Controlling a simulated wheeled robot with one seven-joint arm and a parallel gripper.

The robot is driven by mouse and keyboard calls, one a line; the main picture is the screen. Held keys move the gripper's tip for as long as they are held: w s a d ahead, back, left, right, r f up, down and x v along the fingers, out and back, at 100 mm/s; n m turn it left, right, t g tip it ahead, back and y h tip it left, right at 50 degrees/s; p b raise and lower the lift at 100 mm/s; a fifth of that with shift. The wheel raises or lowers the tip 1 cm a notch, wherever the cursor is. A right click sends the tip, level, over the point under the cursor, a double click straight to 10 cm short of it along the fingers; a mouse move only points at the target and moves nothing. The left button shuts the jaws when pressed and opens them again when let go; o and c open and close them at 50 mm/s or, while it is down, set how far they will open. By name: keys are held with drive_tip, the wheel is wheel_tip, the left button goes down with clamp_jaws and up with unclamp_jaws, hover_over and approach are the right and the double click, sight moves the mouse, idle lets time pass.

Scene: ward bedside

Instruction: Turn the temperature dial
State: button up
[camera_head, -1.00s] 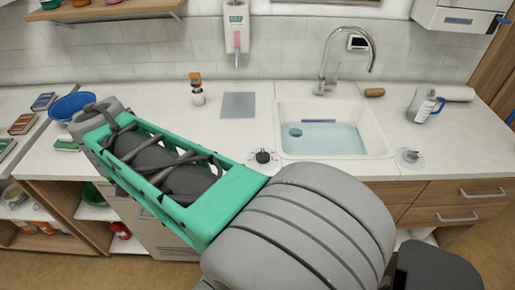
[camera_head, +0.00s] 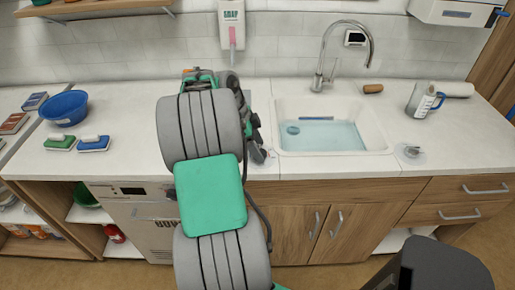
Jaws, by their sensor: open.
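My gripper (camera_head: 259,148) is partly visible at the counter's front, just left of the sink (camera_head: 279,140). Its dark fingers point down and are open, with nothing seen between them. The black dial seen earlier left of the sink is now hidden behind my gripper and arm, so I cannot tell whether they touch. A second round fitting (camera_head: 412,151) with a small metallic knob lies on the counter right of the sink. I cannot read any marking on it.
A curved tap (camera_head: 319,80) stands behind the sink. A jug (camera_head: 420,101) with a blue handle is at right. A blue bowl (camera_head: 66,107), a green sponge (camera_head: 60,142) and a blue sponge (camera_head: 94,143) are at left. The counter between sponges and arm is clear.

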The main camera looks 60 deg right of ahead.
drive_tip(key=shift+c, duration=0.4)
drive_tip(key=c, duration=1.2)
drive_tip(key=shift+a, duration=0.15)
drive_tip(key=shift+c, duration=0.4)
